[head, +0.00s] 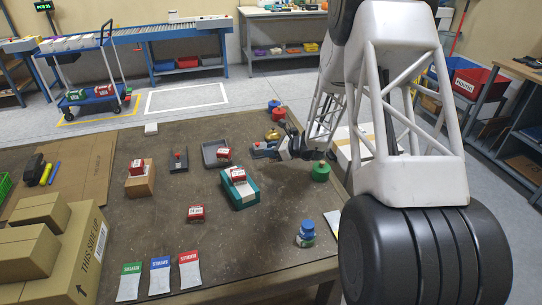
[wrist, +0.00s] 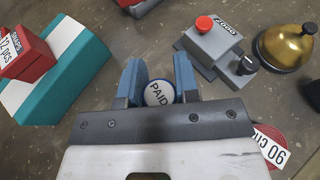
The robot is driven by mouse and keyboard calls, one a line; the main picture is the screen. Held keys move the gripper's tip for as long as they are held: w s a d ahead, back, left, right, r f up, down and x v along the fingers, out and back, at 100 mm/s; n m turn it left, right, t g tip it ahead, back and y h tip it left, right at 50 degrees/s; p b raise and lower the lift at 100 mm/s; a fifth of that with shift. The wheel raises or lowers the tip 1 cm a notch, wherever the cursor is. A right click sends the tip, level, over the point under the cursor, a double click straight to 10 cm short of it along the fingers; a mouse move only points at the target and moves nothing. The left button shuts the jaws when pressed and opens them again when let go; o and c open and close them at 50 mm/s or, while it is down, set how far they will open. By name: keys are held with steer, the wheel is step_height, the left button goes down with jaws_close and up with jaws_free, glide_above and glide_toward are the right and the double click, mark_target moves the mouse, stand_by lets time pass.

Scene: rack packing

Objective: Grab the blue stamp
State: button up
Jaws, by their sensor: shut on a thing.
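The lower part of the stamp is hidden behind the gripper body. In the head view my gripper (head: 284,152) is low over the brown table (head: 150,215), at its right part. The stamp cannot be made out there. I cannot tell whether it touches the table.
A grey numbering device (wrist: 212,46) and a brass bell (wrist: 286,45) are close by. A teal and white box (head: 240,188) carries a red box (head: 237,174). A green-topped item (head: 320,172) and a blue bottle-like item (head: 306,234) stand near the right edge.

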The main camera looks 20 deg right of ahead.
steer(key=s+a+r, duration=0.1)
steer(key=s, duration=1.5)
steer(key=shift+r, duration=0.15)
steer(key=shift+a, duration=0.1)
